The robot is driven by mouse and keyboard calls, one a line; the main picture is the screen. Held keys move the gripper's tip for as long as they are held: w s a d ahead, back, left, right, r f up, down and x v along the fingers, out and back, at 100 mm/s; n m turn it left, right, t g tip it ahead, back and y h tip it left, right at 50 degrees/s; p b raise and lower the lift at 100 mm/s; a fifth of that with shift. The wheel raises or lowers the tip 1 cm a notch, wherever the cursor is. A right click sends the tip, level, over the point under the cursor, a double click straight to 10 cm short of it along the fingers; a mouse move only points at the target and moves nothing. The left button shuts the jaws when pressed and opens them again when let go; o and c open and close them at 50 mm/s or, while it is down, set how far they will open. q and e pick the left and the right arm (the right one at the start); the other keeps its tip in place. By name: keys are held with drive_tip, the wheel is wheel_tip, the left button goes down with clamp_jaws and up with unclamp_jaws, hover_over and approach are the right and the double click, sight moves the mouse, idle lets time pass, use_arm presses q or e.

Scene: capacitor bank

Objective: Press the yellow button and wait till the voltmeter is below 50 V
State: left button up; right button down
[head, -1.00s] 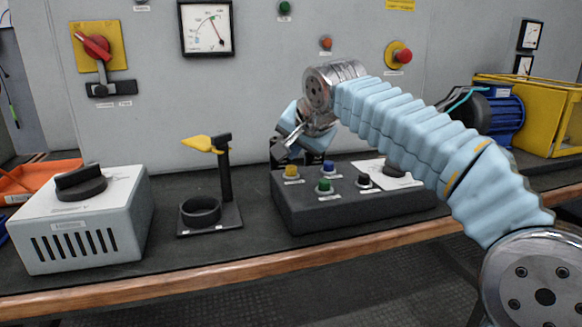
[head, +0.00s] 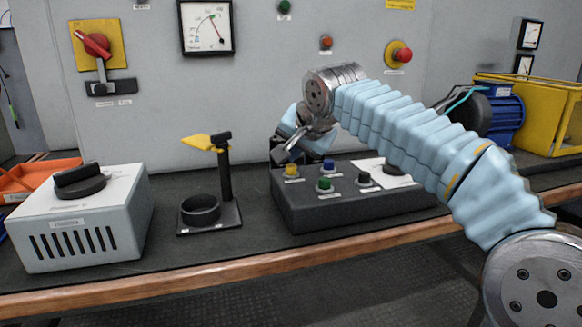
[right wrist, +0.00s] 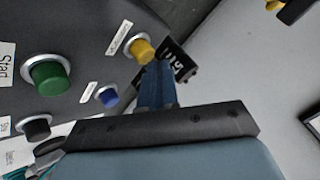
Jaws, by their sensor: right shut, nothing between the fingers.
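The yellow button (head: 291,170) sits at the left rear of a dark control box; it also shows in the right wrist view (right wrist: 142,50). My right gripper (head: 289,157) is shut and empty, its fingers angled down just above and behind the yellow button. In the right wrist view the closed fingertips (right wrist: 160,68) are right beside the button; I cannot tell whether they touch it. A dial meter (head: 206,27) hangs on the grey wall, its needle leaning up and left; its numbers are too small to read. My left gripper is out of view.
The control box (head: 330,213) also carries green (head: 325,184), blue (head: 328,165) and black (head: 364,179) buttons. A stand with a yellow pointer (head: 224,170) and a grey box (head: 85,230) are left.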

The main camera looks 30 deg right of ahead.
sight(293, 167)
drive_tip(key=shift+f+b, duration=0.8)
drive_tip(key=shift+f, duration=0.15)
idle(0.9)
drive_tip(key=shift+r, duration=0.1)
drive_tip(key=shift+r+p, duration=1.25)
drive_tip(key=shift+p, duration=0.1)
drive_tip(key=shift+r, duration=0.1)
wheel_tip(293, 167, up, 5)
drive_tip(key=p, duration=0.5)
